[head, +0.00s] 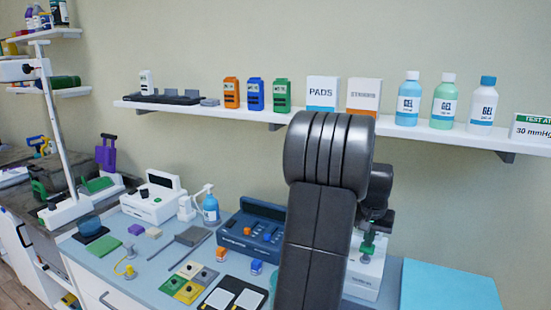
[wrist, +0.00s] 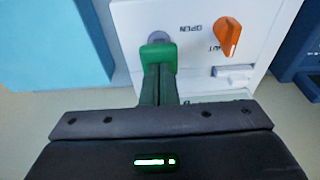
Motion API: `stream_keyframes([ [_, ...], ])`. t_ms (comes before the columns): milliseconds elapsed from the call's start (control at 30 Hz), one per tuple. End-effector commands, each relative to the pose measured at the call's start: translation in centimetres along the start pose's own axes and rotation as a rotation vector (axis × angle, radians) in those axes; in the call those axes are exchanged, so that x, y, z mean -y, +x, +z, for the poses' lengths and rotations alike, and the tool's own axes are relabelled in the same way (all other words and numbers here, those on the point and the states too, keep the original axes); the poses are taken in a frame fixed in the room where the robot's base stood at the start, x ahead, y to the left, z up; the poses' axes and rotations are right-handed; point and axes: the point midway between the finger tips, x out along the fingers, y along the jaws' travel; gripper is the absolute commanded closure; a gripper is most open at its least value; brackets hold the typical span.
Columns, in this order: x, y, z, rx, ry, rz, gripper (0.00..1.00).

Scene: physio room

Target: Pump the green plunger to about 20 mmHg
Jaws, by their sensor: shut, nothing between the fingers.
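The green plunger (wrist: 158,52) stands on a white device (wrist: 195,60) in the wrist view. The device has an orange knob (wrist: 228,33) beside printed words, one reading OPEN, and a small white lever. My gripper (wrist: 158,72) is shut with nothing held; its narrow dark fingers point at the plunger and overlap its near side. I cannot tell whether they touch it. In the head view the plunger (head: 368,246) shows under my gripper, and the white device (head: 365,278) is partly hidden by my arm. No pressure reading is visible.
A card (head: 532,127) on the wall shelf reads TEST AT and 30 mmHg. A dark blue device (head: 250,232) stands left of my arm. A light blue mat (head: 450,288) lies right of the white device. Bottles and boxes line the shelf (head: 430,130) above.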

Motion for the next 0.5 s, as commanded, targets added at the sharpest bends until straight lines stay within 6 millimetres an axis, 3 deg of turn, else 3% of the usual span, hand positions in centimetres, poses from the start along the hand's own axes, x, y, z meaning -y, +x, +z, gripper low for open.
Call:
stream_keyframes([
  [500, 0.0, 1.4, 0.3, 0.002, 0.0, 0.0, 1.0],
])
